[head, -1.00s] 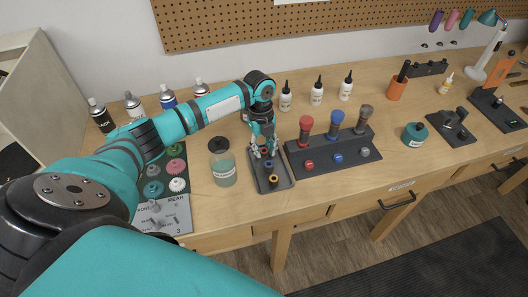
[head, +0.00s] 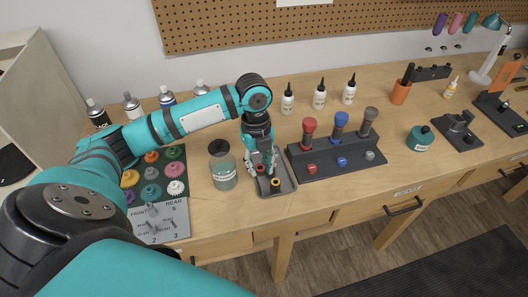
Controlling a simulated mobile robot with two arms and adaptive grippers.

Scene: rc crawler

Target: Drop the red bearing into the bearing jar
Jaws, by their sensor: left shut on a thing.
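My left gripper (head: 261,170) points down over the dark tray (head: 286,188). Its fingers are closed around the red bearing (head: 261,168), low over the tray; I cannot tell whether the bearing still touches it. My right gripper is out of view.
A dark rack (head: 340,160) with red, blue and grey-handled tools stands right of the tray. White bottles (head: 319,97) stand behind. A board with coloured gears (head: 151,191) lies left of the jar. A teal labelled container (head: 421,137) stands farther right.

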